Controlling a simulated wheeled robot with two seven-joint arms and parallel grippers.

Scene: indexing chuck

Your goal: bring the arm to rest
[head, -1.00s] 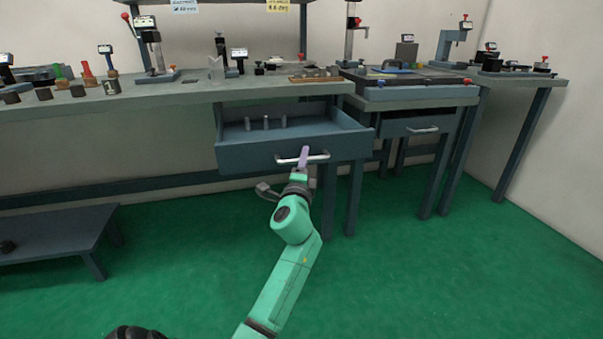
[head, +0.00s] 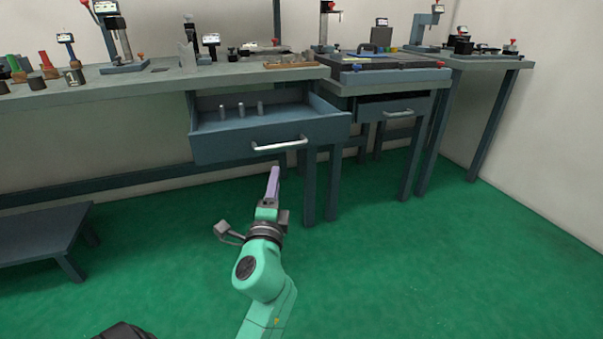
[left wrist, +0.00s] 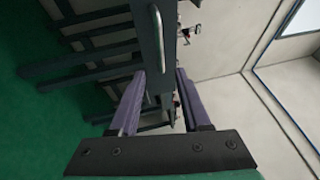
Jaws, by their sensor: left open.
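My left gripper (head: 273,182) has purple fingers and a green arm. In the head view it stands in front of and below the open drawer (head: 230,142), apart from the drawer's handle (head: 279,144). In the left wrist view the two purple fingers (left wrist: 157,95) are spread with nothing between them. The handle (left wrist: 159,34) shows beyond the fingertips in that view. The drawer is pulled out under the bench, and several small grey pegs stand in it. My right gripper is not in view.
The workbench (head: 150,86) carries several tools and gauges. A low grey table (head: 40,232) stands at the left. The green floor (head: 400,270) around the arm is clear.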

